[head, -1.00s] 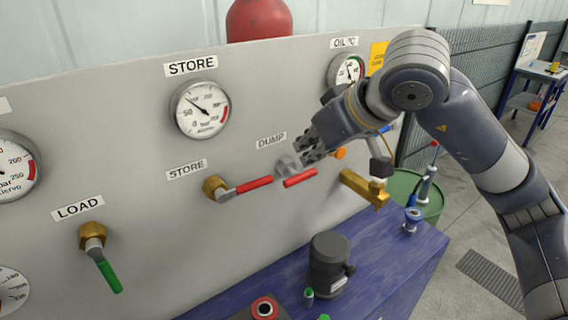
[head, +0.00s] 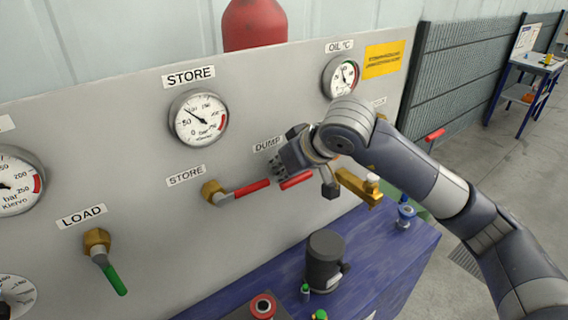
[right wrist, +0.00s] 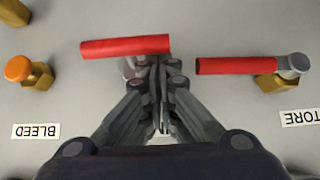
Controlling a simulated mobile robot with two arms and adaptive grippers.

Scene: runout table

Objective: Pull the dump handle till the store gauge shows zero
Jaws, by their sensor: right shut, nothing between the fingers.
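The dump handle (head: 297,181) is a red lever under the DUMP label (head: 268,144) on the grey panel; it also shows in the right wrist view (right wrist: 125,46). It lies nearly level. My right gripper (head: 284,158) is shut and empty, with its fingertips (right wrist: 160,72) close against the panel beside the handle's inner end. I cannot tell whether they touch it. The gripper hides the dump valve's pivot in the head view. The store gauge (head: 198,118) has its needle pointing up and left, between 50 and 100. My left gripper is not in view.
The red store handle (head: 252,187) sits close to the left of the dump handle. An orange bleed knob (right wrist: 18,68) shows in the right wrist view. A green load handle (head: 112,277) hangs further left. A dark cylinder (head: 325,261) stands on the blue bench (head: 400,262) below.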

